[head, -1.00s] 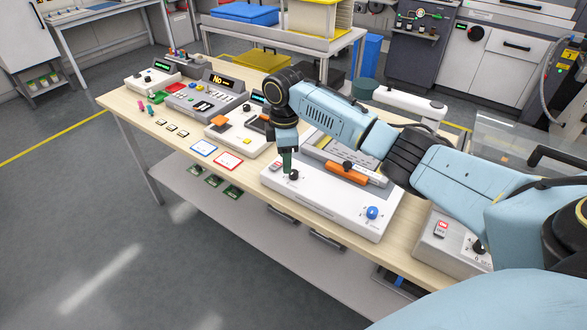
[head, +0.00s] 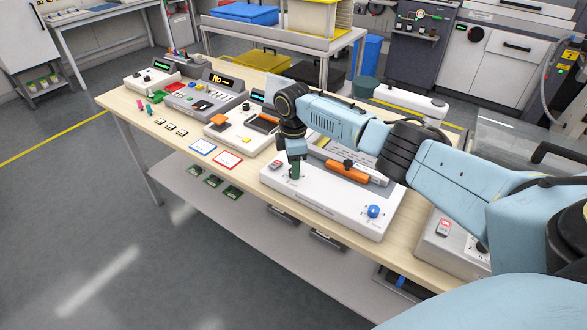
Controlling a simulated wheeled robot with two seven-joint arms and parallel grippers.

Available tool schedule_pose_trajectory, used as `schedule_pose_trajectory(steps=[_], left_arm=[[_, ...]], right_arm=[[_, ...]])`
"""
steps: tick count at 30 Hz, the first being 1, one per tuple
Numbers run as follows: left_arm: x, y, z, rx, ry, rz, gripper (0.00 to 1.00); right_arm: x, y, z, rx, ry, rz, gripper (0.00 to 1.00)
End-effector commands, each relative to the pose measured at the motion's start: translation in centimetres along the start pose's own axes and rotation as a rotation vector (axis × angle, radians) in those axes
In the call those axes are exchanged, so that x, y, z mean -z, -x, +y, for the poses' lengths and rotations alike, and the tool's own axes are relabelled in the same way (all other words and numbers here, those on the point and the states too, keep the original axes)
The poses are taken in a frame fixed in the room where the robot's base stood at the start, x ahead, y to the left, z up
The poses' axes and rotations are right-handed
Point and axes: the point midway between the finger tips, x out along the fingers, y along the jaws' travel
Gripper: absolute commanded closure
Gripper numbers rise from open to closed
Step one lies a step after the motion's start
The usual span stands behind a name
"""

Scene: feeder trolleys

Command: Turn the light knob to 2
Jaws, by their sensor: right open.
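A white panel device (head: 330,205) lies on the wooden table. It has a red switch (head: 276,166) at its left, an orange handle (head: 347,172) at its back and a blue knob (head: 373,211) at its right. My right gripper (head: 295,172) points down at the left part of the panel, just right of the red switch. It is open, with its fingertips at a dark knob there that they mostly hide. I cannot tell whether they touch it. The knob labels are too small to read. My left gripper is not in view.
Another grey control box (head: 440,245) with a red switch stands to the right, below my right arm. Left of the panel are a white box with an orange pad (head: 218,119), red and blue frames, and a grey console (head: 205,97) with a lit display.

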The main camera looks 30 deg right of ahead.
Motion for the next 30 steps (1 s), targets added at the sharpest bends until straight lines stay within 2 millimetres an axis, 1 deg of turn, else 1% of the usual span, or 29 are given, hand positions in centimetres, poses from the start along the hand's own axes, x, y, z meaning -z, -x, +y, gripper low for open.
schedule_pose_trajectory(steps=[1, 4, 13, 14, 21, 24, 30], left_arm=[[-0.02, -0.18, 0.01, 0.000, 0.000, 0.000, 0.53], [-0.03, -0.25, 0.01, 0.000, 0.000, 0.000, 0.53], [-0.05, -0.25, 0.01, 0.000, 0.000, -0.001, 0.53], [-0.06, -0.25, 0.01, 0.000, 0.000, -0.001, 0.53], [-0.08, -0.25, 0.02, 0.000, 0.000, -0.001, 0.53], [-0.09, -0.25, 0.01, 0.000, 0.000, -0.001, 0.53], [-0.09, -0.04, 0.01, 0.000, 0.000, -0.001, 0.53]], right_arm=[[0.00, -0.63, -0.04, 0.002, 0.000, -0.001, 0.54], [-0.02, -1.21, -0.02, 0.001, 0.000, 0.000, 0.54], [-0.03, -1.42, -0.01, 0.000, 0.000, 0.000, 0.54], [-0.03, -1.42, -0.01, 0.000, 0.000, 0.000, 0.55], [-0.02, -1.39, -0.02, 0.000, 0.000, 0.000, 0.86], [-0.02, -1.39, -0.02, 0.000, 0.000, 0.000, 0.98], [-0.01, -1.35, -0.05, 0.002, -0.014, 0.000, 0.98]])
